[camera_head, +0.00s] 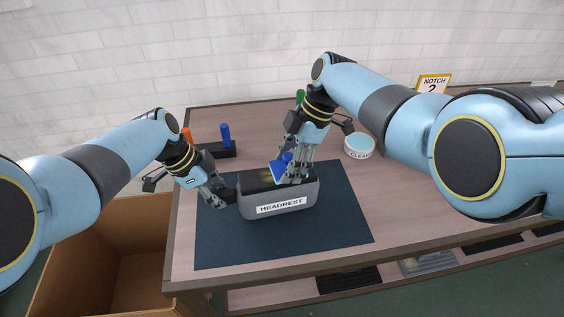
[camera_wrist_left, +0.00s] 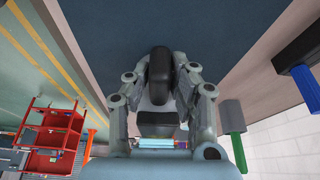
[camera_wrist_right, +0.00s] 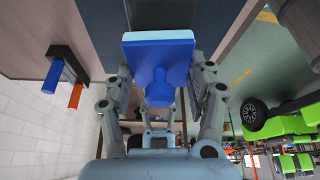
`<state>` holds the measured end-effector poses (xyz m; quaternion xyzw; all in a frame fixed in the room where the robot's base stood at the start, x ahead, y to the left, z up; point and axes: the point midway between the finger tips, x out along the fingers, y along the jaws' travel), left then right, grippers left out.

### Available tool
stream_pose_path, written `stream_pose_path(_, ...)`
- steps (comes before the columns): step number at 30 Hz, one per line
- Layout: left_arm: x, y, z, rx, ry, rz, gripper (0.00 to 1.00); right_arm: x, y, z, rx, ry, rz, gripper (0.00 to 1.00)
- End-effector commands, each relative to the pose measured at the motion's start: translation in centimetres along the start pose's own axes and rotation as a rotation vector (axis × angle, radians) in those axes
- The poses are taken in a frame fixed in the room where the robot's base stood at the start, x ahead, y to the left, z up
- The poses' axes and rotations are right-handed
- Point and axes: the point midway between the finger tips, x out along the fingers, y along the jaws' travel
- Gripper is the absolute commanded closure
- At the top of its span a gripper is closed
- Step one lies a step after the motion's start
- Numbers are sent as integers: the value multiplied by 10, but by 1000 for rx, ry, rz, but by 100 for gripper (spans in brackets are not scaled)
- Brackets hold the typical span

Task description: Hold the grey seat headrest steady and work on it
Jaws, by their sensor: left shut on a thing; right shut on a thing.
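The grey headrest (camera_head: 300,196), labelled HEADREST and dark on top, sits on the dark mat (camera_head: 340,232). A yellowish patch shows on its top. My left gripper (camera_head: 225,195) is shut on the headrest's left end; a dark rounded part (camera_wrist_left: 159,75) shows between its fingers in the left wrist view. My right gripper (camera_head: 297,172) is shut on the knob of a blue pad tool (camera_head: 277,167) above the headrest's top. In the right wrist view the pad tool (camera_wrist_right: 158,52) has a pale blue face turned toward the headrest. I cannot tell whether it touches.
A white tub marked CLEAN (camera_head: 358,148) stands right of the mat. A black holder (camera_head: 217,151) with orange and blue handles stands at the back left. A NOTCH 2 sign (camera_head: 434,84) stands at the back. An open cardboard box (camera_head: 130,255) is left of the table.

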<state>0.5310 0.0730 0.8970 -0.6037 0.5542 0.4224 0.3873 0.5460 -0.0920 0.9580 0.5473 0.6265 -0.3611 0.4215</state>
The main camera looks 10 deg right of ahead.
Motion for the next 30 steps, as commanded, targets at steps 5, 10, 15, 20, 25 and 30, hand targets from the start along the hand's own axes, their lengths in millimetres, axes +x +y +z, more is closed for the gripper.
stream_pose_path(5,0,0,0,0,0,0,100,-6,-1,12,2,1,-1,70)
stream_pose_path(10,0,0,0,0,0,0,100,-3,-1,13,1,1,0,70)
stream_pose_path(15,0,0,0,1,0,0,100,2,-1,4,0,2,-2,70)
stream_pose_path(20,0,0,-1,1,1,0,100,10,-1,-9,0,3,-4,70)
stream_pose_path(25,0,0,-1,2,2,0,100,14,-2,-15,2,3,-6,70)
stream_pose_path(30,0,0,-2,2,3,0,100,15,-3,-15,3,4,-8,70)
